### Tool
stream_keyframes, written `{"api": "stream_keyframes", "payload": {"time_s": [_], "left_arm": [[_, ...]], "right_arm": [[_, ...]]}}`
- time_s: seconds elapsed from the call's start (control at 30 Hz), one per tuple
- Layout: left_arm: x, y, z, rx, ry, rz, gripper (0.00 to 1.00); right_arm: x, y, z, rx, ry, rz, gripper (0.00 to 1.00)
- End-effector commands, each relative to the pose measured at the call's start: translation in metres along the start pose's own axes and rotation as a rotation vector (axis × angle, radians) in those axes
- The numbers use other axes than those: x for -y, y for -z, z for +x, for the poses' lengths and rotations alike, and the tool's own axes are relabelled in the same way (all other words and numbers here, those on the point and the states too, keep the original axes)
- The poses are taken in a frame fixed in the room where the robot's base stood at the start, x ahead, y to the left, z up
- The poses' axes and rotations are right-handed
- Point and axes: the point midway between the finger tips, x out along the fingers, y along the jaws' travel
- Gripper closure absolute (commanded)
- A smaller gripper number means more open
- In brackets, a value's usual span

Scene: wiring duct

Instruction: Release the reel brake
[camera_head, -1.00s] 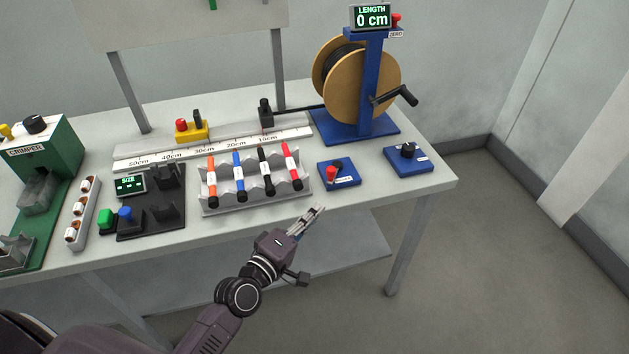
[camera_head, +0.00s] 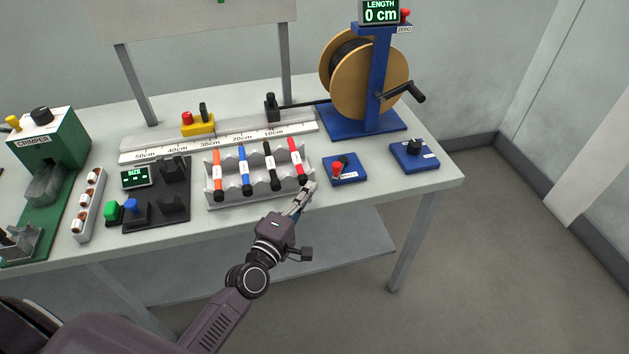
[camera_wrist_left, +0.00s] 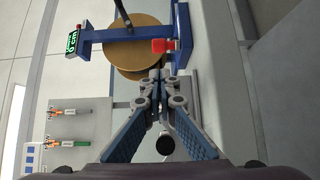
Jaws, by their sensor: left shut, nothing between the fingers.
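A small blue box (camera_head: 348,177) with a red-knobbed lever (camera_head: 337,167) sits near the table's front edge, below the cable reel (camera_head: 352,85); its label is too small to read, but it looks like the brake. The lever leans toward the front left. My left gripper (camera_head: 309,188) is shut and empty, a little left of the red knob and apart from it, by the pen rack's right end. My right gripper is out of view.
The pen rack (camera_head: 262,192) with several markers stands close left of the gripper. A second blue box with a black knob (camera_head: 414,147) lies to the right. The reel's blue base (camera_head: 365,125) and crank (camera_head: 405,92) stand behind. Bare table lies between the boxes.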

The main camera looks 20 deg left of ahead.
Motion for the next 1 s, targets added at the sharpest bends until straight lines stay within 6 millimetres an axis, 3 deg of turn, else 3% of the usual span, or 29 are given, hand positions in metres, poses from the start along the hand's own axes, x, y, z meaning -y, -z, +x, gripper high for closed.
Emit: {"api": "stream_keyframes", "payload": {"time_s": [0.3, 0.5, 1.0], "left_arm": [[-0.002, -0.001, 0.054, 0.001, -0.001, -0.001, 1.00], [-0.001, 0.000, 0.079, 0.001, -0.001, 0.000, 1.00], [0.000, -0.001, 0.089, 0.001, 0.000, 0.000, 1.00]], "right_arm": [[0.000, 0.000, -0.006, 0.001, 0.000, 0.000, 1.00], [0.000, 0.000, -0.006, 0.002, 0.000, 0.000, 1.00], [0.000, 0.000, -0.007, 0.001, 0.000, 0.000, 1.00]]}}
